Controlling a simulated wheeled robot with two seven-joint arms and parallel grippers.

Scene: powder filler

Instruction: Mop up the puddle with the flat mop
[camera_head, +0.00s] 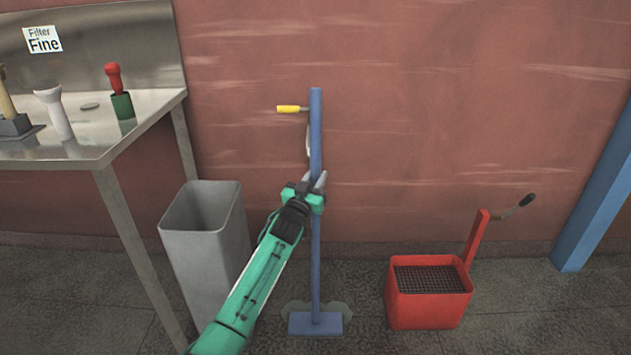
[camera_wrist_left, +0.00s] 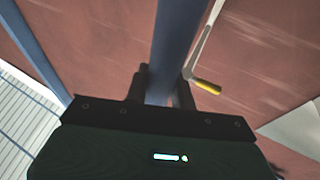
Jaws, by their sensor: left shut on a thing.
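The flat mop is a tall blue pole (camera_head: 315,120) with a flat blue head (camera_head: 315,324) on the dark tiled floor. It stands nearly upright in front of the red wall. My left gripper (camera_head: 316,185) is shut on the pole, about halfway up. In the left wrist view the pole (camera_wrist_left: 175,45) runs between my two dark fingers. Low, rounded grey-green patches (camera_head: 338,311) show on both sides of the mop head and look like the puddle; the head hides its middle. My right gripper is in neither view.
A grey bin (camera_head: 200,240) stands left of the mop beside a metal table (camera_head: 150,105) with tools. A red bucket (camera_head: 425,315) with a black grid and lever stands on the right. A yellow-handled rod (camera_head: 290,108) is near the pole's top. Floor between mop and bucket is clear.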

